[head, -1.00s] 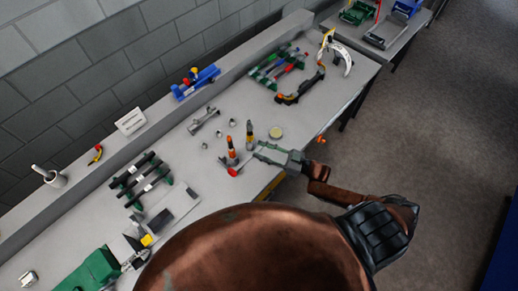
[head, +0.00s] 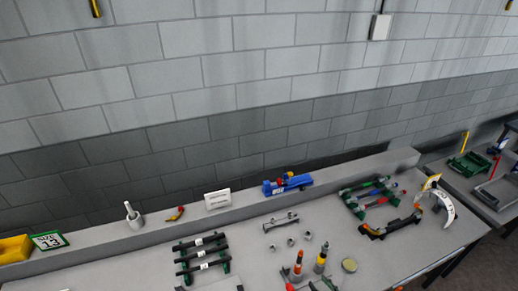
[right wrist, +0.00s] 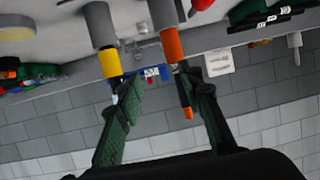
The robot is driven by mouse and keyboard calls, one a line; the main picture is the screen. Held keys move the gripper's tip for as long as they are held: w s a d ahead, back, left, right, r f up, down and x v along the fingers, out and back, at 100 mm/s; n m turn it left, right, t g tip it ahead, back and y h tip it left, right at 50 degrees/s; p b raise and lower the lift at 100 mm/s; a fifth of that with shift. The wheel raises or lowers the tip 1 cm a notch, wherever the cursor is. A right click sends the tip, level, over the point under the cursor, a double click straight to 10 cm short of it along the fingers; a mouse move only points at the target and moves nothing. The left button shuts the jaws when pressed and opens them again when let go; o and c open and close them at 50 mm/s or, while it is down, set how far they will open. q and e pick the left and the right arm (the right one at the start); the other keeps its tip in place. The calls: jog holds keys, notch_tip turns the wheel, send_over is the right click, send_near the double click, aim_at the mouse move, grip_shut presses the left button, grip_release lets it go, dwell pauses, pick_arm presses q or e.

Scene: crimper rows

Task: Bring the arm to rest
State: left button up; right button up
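My right gripper (right wrist: 160,85) shows in the right wrist view with its two green fingers spread apart and nothing clamped between them. A standing tool with a grey and orange body (right wrist: 172,44) reaches past the right-hand finger. A second with a grey and yellow body (right wrist: 110,64) is partly hidden by the left-hand finger. In the head view the same orange tool (head: 298,264) and yellow tool (head: 320,260) stand upright on the bench. Only a bit of my right gripper shows there at the bottom edge. My left gripper is in neither view.
The grey bench (head: 260,260) runs along a block wall. It holds a rack of black tools (head: 203,255), a rack of coloured tools (head: 370,195), a curved stand (head: 440,205) and a round tin (head: 349,265).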

jog(key=s+d+m+g+h, duration=0.25)
jog(key=s+d+g, duration=0.3)
jog(key=s, duration=0.65)
jog(key=s+d+m+g+h, duration=0.2)
jog(key=s+d+g+h, duration=0.3)
jog(key=s, duration=0.6)
jog(key=s+f+y+b, duration=0.25)
jog(key=f+b, duration=0.45)
jog(key=f, duration=3.1)
pick_arm(q)
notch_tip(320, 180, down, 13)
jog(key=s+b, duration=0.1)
jog(key=b, duration=0.5)
pick_arm(e)
jog(key=s+f+n+g, duration=0.1)
jog(key=s+f, duration=1.8)
jog(key=f, duration=0.3)
jog(key=shift+s+a+f+h, duration=0.2)
jog(key=shift+s+f+h, duration=0.05)
jog(key=shift+s+h, duration=0.05)
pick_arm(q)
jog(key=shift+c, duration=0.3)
pick_arm(e)
jog(key=shift+c, duration=0.4)
